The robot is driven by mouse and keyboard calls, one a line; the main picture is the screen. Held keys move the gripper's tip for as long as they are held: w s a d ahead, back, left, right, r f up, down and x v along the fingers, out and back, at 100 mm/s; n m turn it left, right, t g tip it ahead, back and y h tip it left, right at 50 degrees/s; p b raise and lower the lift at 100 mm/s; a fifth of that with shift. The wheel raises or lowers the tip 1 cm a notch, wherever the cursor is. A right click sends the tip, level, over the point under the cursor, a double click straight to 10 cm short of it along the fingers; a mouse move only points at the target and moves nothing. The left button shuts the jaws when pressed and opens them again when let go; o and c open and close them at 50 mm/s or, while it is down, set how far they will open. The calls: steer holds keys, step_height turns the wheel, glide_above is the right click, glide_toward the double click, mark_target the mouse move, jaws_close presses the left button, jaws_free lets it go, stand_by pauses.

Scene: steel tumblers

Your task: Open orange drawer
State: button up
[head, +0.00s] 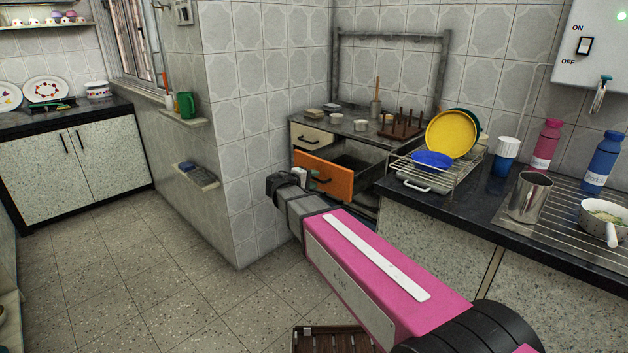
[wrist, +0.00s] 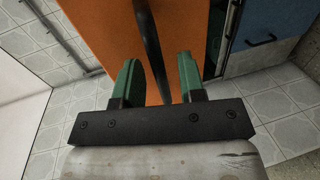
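The orange drawer (head: 328,178) is pulled out from the dark-topped cabinet, and its inside shows behind the front panel in the head view. Its orange front (wrist: 100,30) fills the upper middle of the wrist view. A black bar handle (wrist: 152,40) runs up the front there, between the two green fingers of my gripper (wrist: 159,62). The fingers are apart, with a gap on each side of the handle. In the head view my gripper (head: 303,178) is at the left part of the drawer front, and its fingers are mostly hidden.
A cream drawer (head: 312,138) is above the orange one. A blue front (wrist: 255,35) with a handle shows in the wrist view. A wire dish rack (head: 437,175) and steel tumbler (head: 529,197) stand on the right counter. A brown slatted crate (head: 325,340) is on the floor; floor to the left is clear.

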steer(key=v, duration=0.9)
steer(key=shift+s+a, duration=0.25)
steer(key=shift+s, duration=0.05)
steer(key=s+d+f+m+g+y, duration=0.4)
steer(key=s+d+f, duration=0.4)
steer(key=d+f, duration=0.3)
steer(key=s+d+f+m+g+y, duration=0.5)
steer(key=s+d+f+g+y, duration=0.2)
steer(key=d, duration=0.7)
step_height(320, 180, down, 4)
steer(key=shift+s, duration=1.1)
